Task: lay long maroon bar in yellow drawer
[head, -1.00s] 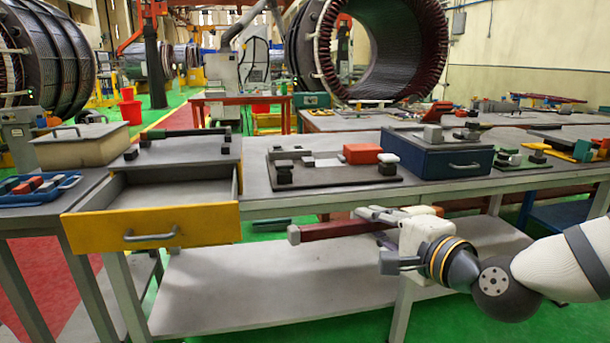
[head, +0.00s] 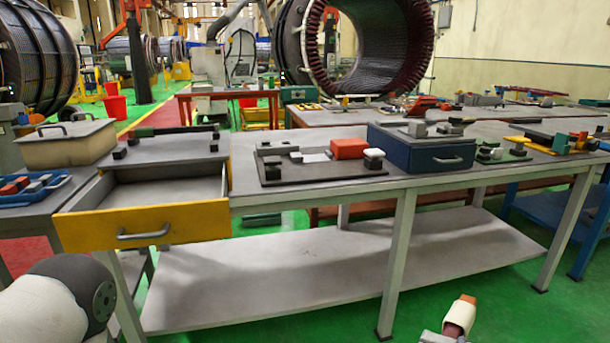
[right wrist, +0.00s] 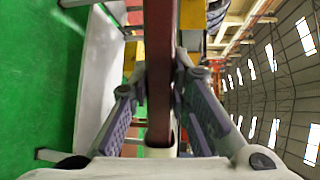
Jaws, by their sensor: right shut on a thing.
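The yellow drawer (head: 84,231) is pulled open under the left end of the bench in the head view, and its visible inside is empty. The long maroon bar (right wrist: 158,40) stands upright in the right wrist picture, between the fingers of my right gripper (right wrist: 160,88), which is shut on it. Most of the bar and the right gripper are cut off there. My left gripper is out of view; only part of an arm shows at lower left.
The grey bench (head: 300,198) holds a dark fixture board (head: 285,177) and a blue drawer box (head: 412,158). A beige lidded box (head: 65,149) and a blue tray (head: 35,200) stand left of the drawer. The lower shelf (head: 280,275) is clear.

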